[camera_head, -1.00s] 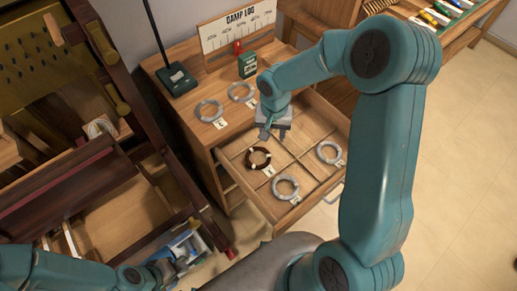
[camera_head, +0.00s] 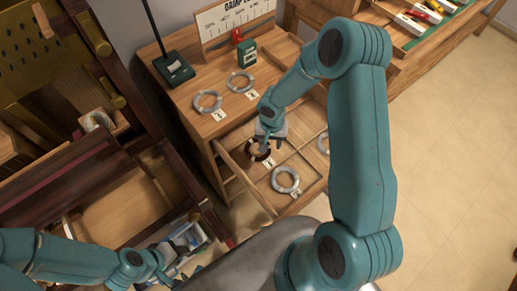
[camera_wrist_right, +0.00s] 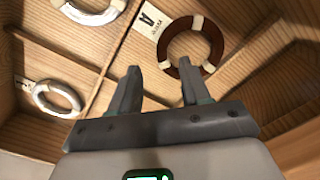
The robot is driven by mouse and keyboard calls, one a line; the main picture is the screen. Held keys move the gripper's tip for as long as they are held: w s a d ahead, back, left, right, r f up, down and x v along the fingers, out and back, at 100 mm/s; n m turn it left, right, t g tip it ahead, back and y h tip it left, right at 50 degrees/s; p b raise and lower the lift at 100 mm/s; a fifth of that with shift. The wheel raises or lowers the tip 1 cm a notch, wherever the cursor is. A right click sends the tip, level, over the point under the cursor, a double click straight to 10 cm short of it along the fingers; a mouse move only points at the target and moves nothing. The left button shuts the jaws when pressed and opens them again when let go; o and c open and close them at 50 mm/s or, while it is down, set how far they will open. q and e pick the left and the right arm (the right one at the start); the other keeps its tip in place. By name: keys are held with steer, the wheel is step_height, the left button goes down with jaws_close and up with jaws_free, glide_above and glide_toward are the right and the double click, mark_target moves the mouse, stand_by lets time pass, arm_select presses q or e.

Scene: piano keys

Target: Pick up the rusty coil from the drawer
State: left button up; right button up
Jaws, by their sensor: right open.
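The rusty coil (camera_head: 254,147) is a dark brown ring with pale bands, lying in a compartment of the open drawer (camera_head: 300,205). In the right wrist view the rusty coil (camera_wrist_right: 191,46) lies just past my fingertips, nearer the right finger. My right gripper (camera_wrist_right: 158,72) is open and empty, above the drawer. In the head view my right gripper (camera_head: 265,150) partly covers the coil. My left gripper (camera_head: 175,275) is low at the left, near the bottom edge; its fingers are not clear.
Grey coils lie in other compartments, one at the front (camera_head: 285,180) and one partly behind my right arm (camera_head: 323,143). More grey coils (camera_head: 207,101) and a green box (camera_head: 246,52) stand on the cabinet top. Wooden dividers (camera_wrist_right: 100,85) separate the compartments.

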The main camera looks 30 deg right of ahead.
mark_target(269, 150)
step_height(269, 150, down, 4)
steer(key=shift+w+a+f, duration=0.1)
jaws_close()
